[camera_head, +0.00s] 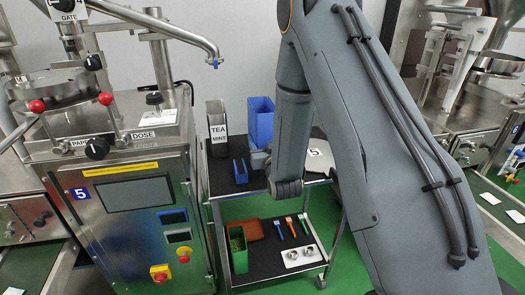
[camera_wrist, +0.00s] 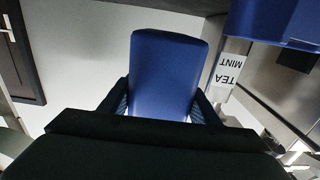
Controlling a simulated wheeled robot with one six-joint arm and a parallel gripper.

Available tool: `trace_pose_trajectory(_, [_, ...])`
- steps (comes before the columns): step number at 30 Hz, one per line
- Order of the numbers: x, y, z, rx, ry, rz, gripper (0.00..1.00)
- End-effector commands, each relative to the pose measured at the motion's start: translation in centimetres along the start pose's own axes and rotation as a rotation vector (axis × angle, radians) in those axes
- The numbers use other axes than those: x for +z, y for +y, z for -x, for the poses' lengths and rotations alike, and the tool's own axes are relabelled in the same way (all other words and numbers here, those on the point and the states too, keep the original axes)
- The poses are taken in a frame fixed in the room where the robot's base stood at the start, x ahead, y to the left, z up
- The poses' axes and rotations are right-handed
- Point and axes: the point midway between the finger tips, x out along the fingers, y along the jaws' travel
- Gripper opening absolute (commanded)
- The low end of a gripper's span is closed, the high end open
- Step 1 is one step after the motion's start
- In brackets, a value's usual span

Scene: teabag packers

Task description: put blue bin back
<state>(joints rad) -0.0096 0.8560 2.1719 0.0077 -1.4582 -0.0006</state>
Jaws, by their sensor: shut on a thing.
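The tall, open-topped blue bin (camera_head: 261,122) stands upright at the upper shelf of the black cart (camera_head: 222,184), right of the TEA MINT container (camera_head: 217,130). My gripper (camera_head: 261,157) is at the bin's lower part, partly hidden by my arm. In the wrist view the blue bin (camera_wrist: 166,65) fills the space between the two dark fingers of my gripper (camera_wrist: 162,102), which are shut on it. I cannot tell whether its base touches the shelf.
A small slotted blue holder (camera_head: 240,171) sits just left of my gripper. The lower shelf holds a green bin (camera_head: 238,250), a brown tray (camera_head: 250,230), several coloured tools and a white plate (camera_head: 299,255). A steel machine (camera_head: 130,205) stands close on the left.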

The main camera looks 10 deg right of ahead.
Motion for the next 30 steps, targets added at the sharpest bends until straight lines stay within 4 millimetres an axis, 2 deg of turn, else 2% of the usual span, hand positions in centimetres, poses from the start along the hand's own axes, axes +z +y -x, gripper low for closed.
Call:
trace_pose_trajectory(7, [1.5,0.1,0.0,0.002,0.000,0.000,0.15])
trace_pose_trajectory(16, [4.7,0.1,0.0,0.002,0.000,0.000,0.15])
trace_pose_trajectory(29, [5.3,0.1,0.0,0.002,0.001,0.000,0.15])
trace_pose_trajectory(30, [5.4,0.1,0.0,0.002,0.000,0.000,0.58])
